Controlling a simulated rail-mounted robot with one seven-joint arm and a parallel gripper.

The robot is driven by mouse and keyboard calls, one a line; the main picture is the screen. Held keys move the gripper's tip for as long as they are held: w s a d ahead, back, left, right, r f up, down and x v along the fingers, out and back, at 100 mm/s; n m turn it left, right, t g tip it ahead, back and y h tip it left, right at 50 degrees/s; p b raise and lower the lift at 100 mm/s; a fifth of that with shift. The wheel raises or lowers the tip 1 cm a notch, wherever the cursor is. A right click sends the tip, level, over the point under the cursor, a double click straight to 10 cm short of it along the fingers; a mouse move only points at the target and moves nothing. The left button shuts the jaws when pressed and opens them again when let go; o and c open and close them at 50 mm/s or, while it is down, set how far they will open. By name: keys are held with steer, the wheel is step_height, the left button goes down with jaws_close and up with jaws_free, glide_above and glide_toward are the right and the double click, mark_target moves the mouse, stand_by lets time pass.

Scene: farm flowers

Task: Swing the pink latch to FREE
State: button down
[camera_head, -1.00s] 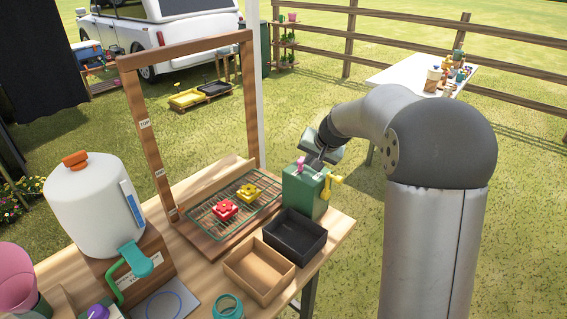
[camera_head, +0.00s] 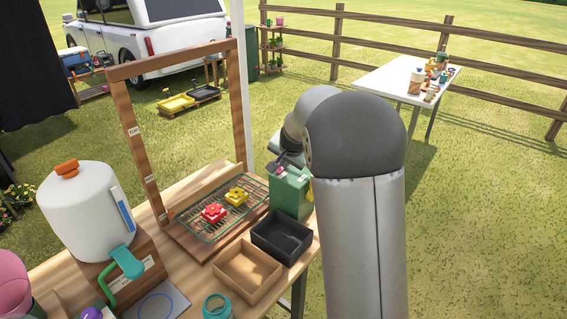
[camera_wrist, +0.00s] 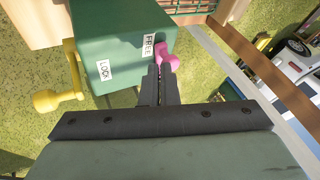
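The green box (camera_head: 288,197) stands at the table's far right corner. In the wrist view the box (camera_wrist: 118,32) shows a FREE label (camera_wrist: 149,45) and a LOCK label (camera_wrist: 104,70). The pink latch (camera_wrist: 168,55) sits at the box edge right beside FREE; it shows small in the head view (camera_head: 280,169). My gripper (camera_wrist: 159,72) has its dark fingers together, tips right at the latch's near side. They look to be touching or almost touching it; I cannot tell which. Nothing is visible between the fingers.
A yellow crank (camera_wrist: 57,98) sticks out of the box's other side. A black tray (camera_head: 283,234) and a wooden tray (camera_head: 247,271) stand in front of the box. A wire rack (camera_head: 225,212) with red and yellow flower-shaped pieces and a wooden frame (camera_head: 132,130) are to its left.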

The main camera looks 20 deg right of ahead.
steer(key=shift+w+d, duration=0.2)
steer(key=shift+d, duration=0.55)
steer(key=shift+d+f, duration=0.15)
steer(key=shift+d, duration=0.25)
steer(key=s, duration=0.1)
steer(key=s+r+b, duration=0.1)
steer(key=s+d+b, duration=0.1)
steer(key=shift+s+r, duration=0.35)
steer(key=v, duration=0.9)
steer(key=shift+a+r, duration=0.2)
steer(key=shift+a, duration=0.2)
steer(key=shift+s, duration=0.15)
